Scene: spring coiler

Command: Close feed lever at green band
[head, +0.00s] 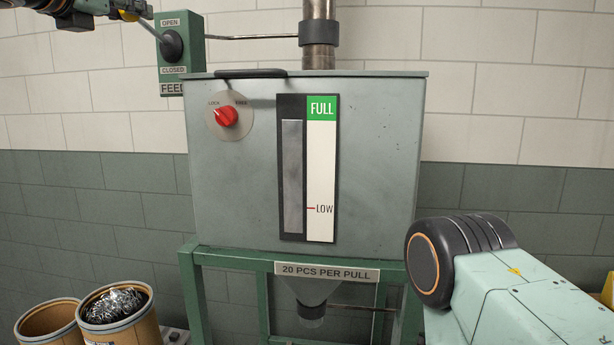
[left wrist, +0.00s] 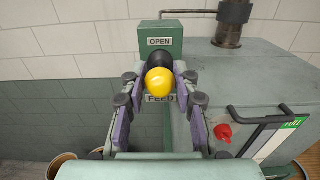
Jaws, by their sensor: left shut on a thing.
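The green feed lever box (head: 183,70) is on the wall at upper left, marked OPEN above and CLOSED below. The lever's grey shaft (head: 146,26) slopes up and left from its dark pivot. My left gripper (head: 112,10) is at its outer end, partly cut off by the top edge. In the left wrist view, the lever's yellow ball knob (left wrist: 160,82) sits between the shut fingers. On the grey hopper (head: 240,180), the gauge has a green FULL band (head: 322,107). Its grey level column (head: 292,175) rises to about the band's lower edge. My right gripper is out of view.
A red LOCK/FREE knob (head: 227,116) is on the hopper's upper left. A feed pipe (head: 318,55) enters its top. Brown tubs, one holding metal pieces (head: 115,304), stand at lower left. My right arm fills the lower right. The wall at right is clear.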

